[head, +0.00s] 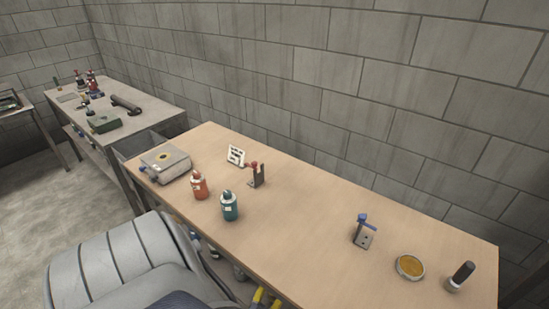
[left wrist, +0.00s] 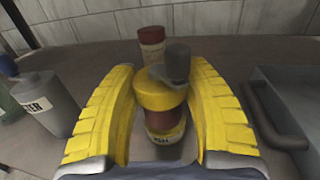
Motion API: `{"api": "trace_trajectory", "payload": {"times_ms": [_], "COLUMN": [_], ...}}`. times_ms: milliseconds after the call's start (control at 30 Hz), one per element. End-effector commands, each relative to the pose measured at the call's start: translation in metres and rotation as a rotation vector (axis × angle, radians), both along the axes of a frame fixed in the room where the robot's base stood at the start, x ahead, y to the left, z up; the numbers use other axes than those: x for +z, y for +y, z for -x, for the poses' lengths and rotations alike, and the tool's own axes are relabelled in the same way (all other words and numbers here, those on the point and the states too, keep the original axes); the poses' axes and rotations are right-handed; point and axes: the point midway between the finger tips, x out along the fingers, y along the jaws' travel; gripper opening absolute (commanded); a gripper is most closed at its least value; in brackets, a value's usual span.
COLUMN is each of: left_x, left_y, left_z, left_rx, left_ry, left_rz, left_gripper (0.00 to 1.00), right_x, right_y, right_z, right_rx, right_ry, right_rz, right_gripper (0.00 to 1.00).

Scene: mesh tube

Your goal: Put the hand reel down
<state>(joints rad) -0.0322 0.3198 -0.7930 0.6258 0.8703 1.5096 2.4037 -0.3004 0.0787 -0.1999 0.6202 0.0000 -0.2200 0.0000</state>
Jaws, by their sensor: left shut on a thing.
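The hand reel (left wrist: 155,96), with yellow ends, a reddish-brown winding and a grey knob, stands roughly upright between the yellow fingers of my left gripper (left wrist: 164,62) in the left wrist view. The left gripper is shut on it. A partly readable label shows low on the reel. Whether its base touches the grey surface (left wrist: 95,150) cannot be told. In the head view only the yellow fingers of my left gripper (head: 266,299) show, at the bottom edge, below the front edge of the wooden bench top (head: 310,215); the reel is hidden there. My right gripper is in neither view.
In the left wrist view a labelled grey bottle (left wrist: 45,104) stands left, a red-topped canister (left wrist: 152,42) behind the reel, and a grey container with a handle (left wrist: 285,100) right. The bench top holds red (head: 199,187) and teal (head: 229,207) bottles, with free room in the middle.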

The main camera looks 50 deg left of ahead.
Motion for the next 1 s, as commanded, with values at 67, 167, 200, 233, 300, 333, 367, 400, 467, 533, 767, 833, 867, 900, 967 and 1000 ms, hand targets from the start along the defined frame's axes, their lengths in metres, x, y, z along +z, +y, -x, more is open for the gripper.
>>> {"api": "trace_trajectory", "payload": {"times_ms": [67,167,200,233,300,333,367,400,467,533,767,833,867,900,967,1000], "left_x": [0.0,-0.002,-0.003,-0.002,-0.002,-0.002,-0.002,-0.002,-0.002,-0.002,-0.001,-0.001,-0.001,-0.001,-0.001,-0.001], "left_y": [0.0,0.0,0.0,0.0,0.0,0.0,0.0,0.0,0.0,0.0,0.0,-0.002,-0.004,-0.006,-0.011,-0.014], "left_z": [0.0,0.0,0.0,0.0,0.0,0.0,0.0,0.0,0.0,0.0,0.0,0.006,0.01,0.016,0.026,0.032], "left_rx": [0.0,0.001,0.001,0.001,0.0,0.0,0.001,0.0,0.0,0.001,0.0,0.0,0.0,0.0,-0.001,0.0], "left_ry": [0.0,0.0,0.0,0.0,0.0,0.0,0.0,0.0,0.0,0.0,0.0,0.002,0.002,0.002,0.004,0.002], "left_rz": [0.0,-0.001,-0.001,0.0,0.0,0.0,0.0,0.0,0.0,0.0,0.0,0.002,0.002,0.002,0.002,0.003], "left_gripper": [0.14,0.14,0.5,0.54,0.62,0.65,0.69,0.72,0.72,0.72,0.72,0.72,0.72,0.72,0.72,0.72], "right_x": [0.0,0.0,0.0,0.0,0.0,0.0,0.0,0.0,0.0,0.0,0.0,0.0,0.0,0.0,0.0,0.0], "right_y": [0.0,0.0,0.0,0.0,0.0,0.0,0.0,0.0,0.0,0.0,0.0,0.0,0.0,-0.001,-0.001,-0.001], "right_z": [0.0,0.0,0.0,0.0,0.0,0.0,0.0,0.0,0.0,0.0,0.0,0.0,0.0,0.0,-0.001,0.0], "right_rx": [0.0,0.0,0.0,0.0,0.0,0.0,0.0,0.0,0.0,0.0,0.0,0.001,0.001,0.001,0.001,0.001], "right_ry": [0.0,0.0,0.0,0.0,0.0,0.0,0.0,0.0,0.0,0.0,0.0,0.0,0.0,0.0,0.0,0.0], "right_rz": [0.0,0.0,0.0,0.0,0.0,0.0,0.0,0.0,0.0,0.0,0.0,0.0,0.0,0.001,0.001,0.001], "right_gripper": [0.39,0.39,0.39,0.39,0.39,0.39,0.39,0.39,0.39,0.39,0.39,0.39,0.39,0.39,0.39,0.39]}}
